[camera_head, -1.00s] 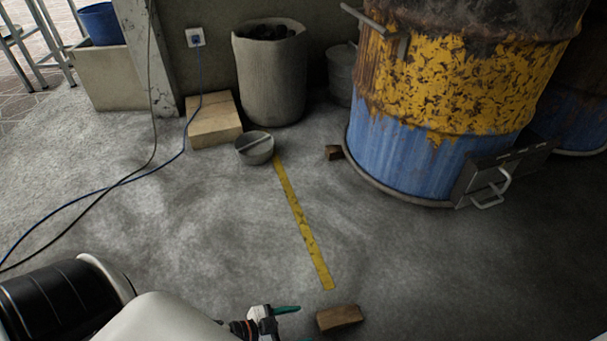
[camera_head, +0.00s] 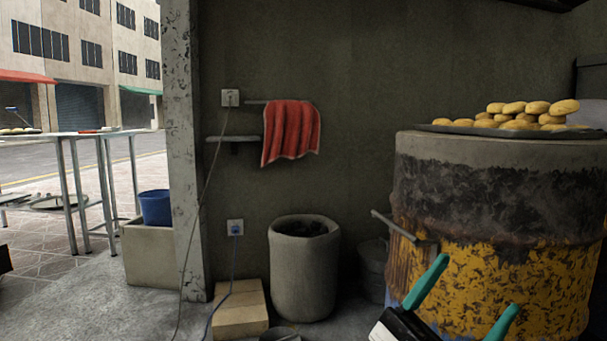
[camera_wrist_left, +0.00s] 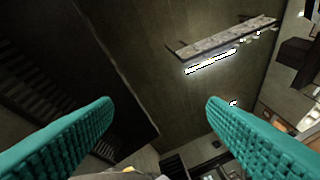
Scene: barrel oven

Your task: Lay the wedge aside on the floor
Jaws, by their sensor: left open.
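No wedge shows in either view now; the floor near me is below the head view. My left gripper (camera_head: 479,283) is raised at the lower right of the head view, in front of the barrel oven (camera_head: 490,205). Its two teal fingers point up and stand wide apart. In the left wrist view the fingers (camera_wrist_left: 160,105) are open with nothing between them, and they face up toward the dark ceiling. My right gripper is in neither view.
Bread rolls (camera_head: 530,113) lie on top of the barrel. A grey bin (camera_head: 305,275), a pale block (camera_head: 240,312) and a planter (camera_head: 150,255) with a blue bucket (camera_head: 155,207) stand along the wall. A red towel (camera_head: 290,132) hangs above. Open floor (camera_head: 90,312) shows at the left.

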